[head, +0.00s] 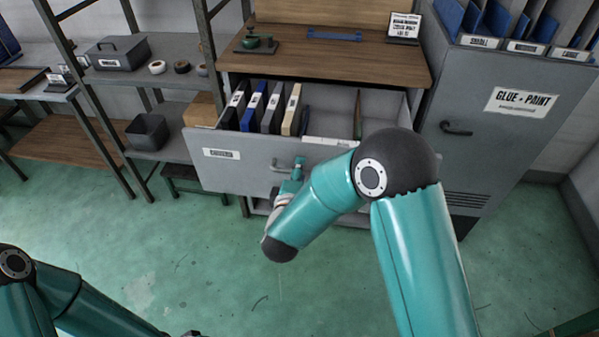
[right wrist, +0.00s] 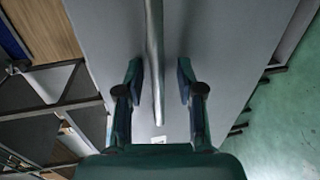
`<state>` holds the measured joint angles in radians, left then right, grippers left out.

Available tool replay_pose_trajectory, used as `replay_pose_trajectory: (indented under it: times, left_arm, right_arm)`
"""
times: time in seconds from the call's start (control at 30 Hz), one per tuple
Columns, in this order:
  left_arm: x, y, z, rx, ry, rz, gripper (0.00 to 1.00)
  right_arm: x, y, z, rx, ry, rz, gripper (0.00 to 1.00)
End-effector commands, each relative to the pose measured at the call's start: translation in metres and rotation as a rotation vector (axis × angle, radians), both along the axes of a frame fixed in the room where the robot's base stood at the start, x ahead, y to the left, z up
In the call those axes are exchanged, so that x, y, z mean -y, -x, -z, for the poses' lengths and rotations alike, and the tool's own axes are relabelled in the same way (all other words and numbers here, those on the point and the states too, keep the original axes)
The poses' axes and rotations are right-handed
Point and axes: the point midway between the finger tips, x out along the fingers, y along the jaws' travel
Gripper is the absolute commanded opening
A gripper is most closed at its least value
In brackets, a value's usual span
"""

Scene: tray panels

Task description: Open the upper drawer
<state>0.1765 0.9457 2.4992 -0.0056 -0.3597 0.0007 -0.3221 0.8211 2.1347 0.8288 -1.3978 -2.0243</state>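The upper drawer (head: 235,172) is a grey drawer under a wooden worktop. It stands pulled well out, with several binders (head: 270,108) inside. Its bar handle (head: 279,168) is on the front, partly hidden by my right arm. My right gripper (head: 297,170) is at this handle. In the right wrist view the handle (right wrist: 154,30) runs between the two fingers of my right gripper (right wrist: 160,78). The fingers are apart, with a gap on each side of the bar.
A grey cabinet (head: 470,170) labelled "GLUE + PAINT" stands to the right of the drawer. Shelves with a grey toolbox (head: 118,52) and a dark bin (head: 147,131) are on the left. The green floor (head: 130,235) in front is mostly clear.

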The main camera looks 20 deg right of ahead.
Motion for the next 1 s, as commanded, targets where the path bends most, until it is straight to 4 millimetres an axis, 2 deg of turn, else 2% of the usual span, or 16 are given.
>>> replay_pose_trajectory:
  times: [0.17,0.5,0.7,1.0]
  left_arm:
    - [0.0,0.0,0.0,0.0,0.0,0.0,0.4]
    - [0.0,0.0,0.0,0.0,0.0,0.0,0.4]
    - [0.0,0.0,0.0,0.0,0.0,0.0,0.4]
    - [0.0,0.0,0.0,0.0,0.0,0.0,0.4]
  right_arm:
    - [-0.007,0.012,-0.003,0.001,0.0,-0.004,0.37]
    - [-0.036,0.069,-0.016,-0.002,0.001,-0.007,0.37]
    - [-0.048,0.095,-0.021,-0.001,0.001,-0.004,0.37]
    - [-0.052,0.105,-0.023,-0.002,0.0,0.0,0.37]
